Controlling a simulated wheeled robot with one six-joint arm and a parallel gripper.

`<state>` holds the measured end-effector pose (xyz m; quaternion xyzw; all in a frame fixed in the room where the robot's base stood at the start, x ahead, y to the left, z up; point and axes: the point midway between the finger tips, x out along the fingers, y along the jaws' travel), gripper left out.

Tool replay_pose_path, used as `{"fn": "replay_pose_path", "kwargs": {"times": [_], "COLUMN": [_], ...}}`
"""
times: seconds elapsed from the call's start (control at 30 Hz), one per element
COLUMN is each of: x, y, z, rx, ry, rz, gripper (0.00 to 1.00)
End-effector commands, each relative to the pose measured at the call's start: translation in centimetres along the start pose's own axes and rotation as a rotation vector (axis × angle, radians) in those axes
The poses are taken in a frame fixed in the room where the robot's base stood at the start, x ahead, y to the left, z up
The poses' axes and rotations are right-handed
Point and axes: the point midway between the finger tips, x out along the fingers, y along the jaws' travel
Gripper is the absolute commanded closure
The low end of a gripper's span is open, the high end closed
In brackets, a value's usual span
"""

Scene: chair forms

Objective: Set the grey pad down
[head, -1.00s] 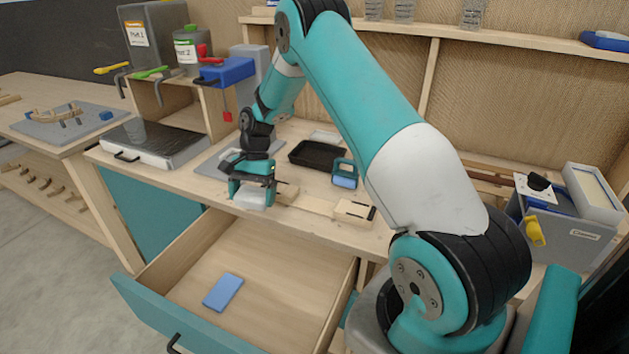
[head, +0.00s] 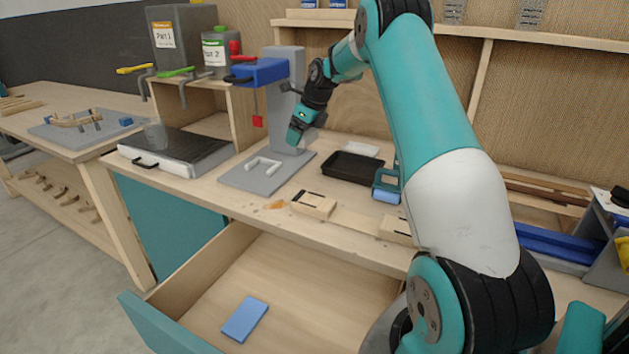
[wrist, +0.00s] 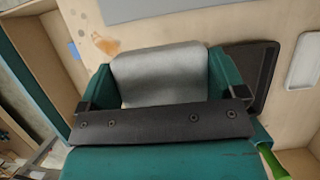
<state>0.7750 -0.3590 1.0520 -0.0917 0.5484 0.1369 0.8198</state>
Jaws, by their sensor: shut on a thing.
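My gripper (head: 303,130) is raised above the bench in the head view, in front of the upright of a grey stand. In the wrist view its two teal fingers (wrist: 160,90) are shut on the grey pad (wrist: 160,72), which spans the space between them. The pad is light grey with rounded corners, and its near edge is hidden behind the dark gripper bar. In the head view the pad is hardly distinguishable at the fingertips.
The grey stand's base plate (head: 238,178) carries a white U-shaped piece (head: 263,166). A black tray (head: 352,168), a teal-handled block (head: 386,186) and a wooden block (head: 313,204) are on the bench. The open drawer (head: 290,270) below holds a blue pad (head: 245,318).

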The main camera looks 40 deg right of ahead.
Motion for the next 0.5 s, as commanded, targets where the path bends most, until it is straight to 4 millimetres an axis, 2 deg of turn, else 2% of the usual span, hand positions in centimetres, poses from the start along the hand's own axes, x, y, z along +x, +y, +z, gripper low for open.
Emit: {"fn": "replay_pose_path", "kwargs": {"times": [0.1, 0.3, 0.5], "x": [3.2, 7.5, 9.1], "y": [0.1, 0.2, 0.1], "z": [-1.4, -3.0, -3.6], "rx": [0.0, -0.003, -0.004], "ry": [0.003, 0.001, 0.0], "rz": [0.004, 0.003, 0.001], "gripper": [0.33, 0.33, 0.33]}}
